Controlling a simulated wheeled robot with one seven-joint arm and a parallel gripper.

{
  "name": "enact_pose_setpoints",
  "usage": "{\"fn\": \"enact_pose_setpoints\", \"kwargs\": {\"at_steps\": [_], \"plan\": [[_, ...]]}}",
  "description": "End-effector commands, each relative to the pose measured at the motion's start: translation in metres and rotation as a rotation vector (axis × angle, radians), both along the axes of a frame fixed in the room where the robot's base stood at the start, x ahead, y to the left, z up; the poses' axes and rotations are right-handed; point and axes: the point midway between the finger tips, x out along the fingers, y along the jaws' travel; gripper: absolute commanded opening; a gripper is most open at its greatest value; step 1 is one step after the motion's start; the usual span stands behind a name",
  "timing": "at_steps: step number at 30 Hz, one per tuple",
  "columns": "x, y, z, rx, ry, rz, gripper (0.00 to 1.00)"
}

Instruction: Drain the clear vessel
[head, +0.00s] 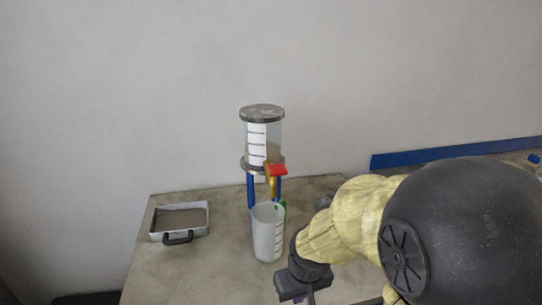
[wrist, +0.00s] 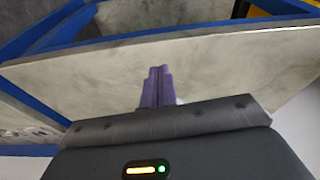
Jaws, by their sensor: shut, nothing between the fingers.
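The clear vessel (head: 274,137) stands upright on blue legs on the table, between grey flanges, with a white graduated scale on its side. How much liquid is in it is hard to tell. A brass valve (head: 272,187) with a red handle (head: 278,170) sits at its lower front; the handle points sideways to the right. A whitish graduated beaker (head: 266,238) stands below the valve. My gripper (head: 309,294) is low at the right front of the beaker, apart from it. In the wrist view its purple fingers (wrist: 156,86) are together, with nothing between them.
A shallow grey tray (head: 153,225) with a black handle lies at the table's left. Part of a green thing (head: 284,206) shows behind the beaker. A blue beam (head: 450,151) runs along the wall at right. The table (head: 190,275) is bare at left front.

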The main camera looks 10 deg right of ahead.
Motion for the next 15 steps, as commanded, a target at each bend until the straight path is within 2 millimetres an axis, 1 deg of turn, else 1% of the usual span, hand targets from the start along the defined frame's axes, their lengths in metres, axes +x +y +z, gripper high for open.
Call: {"fn": "enact_pose_setpoints", "kwargs": {"at_steps": [1, 5, 6, 8, 9, 11, 12, 14, 15], "plan": [[0.013, 0.0, 0.026, -0.009, 0.003, 0.044, 0.0], [0.046, 0.0, 0.079, -0.039, 0.027, 0.208, 0.0], [0.057, 0.001, 0.096, -0.049, 0.038, 0.266, 0.0], [0.072, 0.001, 0.121, -0.063, 0.05, 0.351, 0.0], [0.082, 0.001, 0.138, -0.072, 0.058, 0.408, 0.0], [0.096, 0.001, 0.163, -0.083, 0.071, 0.495, 0.0], [0.105, 0.002, 0.18, -0.092, 0.079, 0.552, 0.0], [0.118, 0.003, 0.206, -0.103, 0.09, 0.639, 0.0], [0.125, 0.003, 0.223, -0.108, 0.099, 0.697, 0.0]]}}
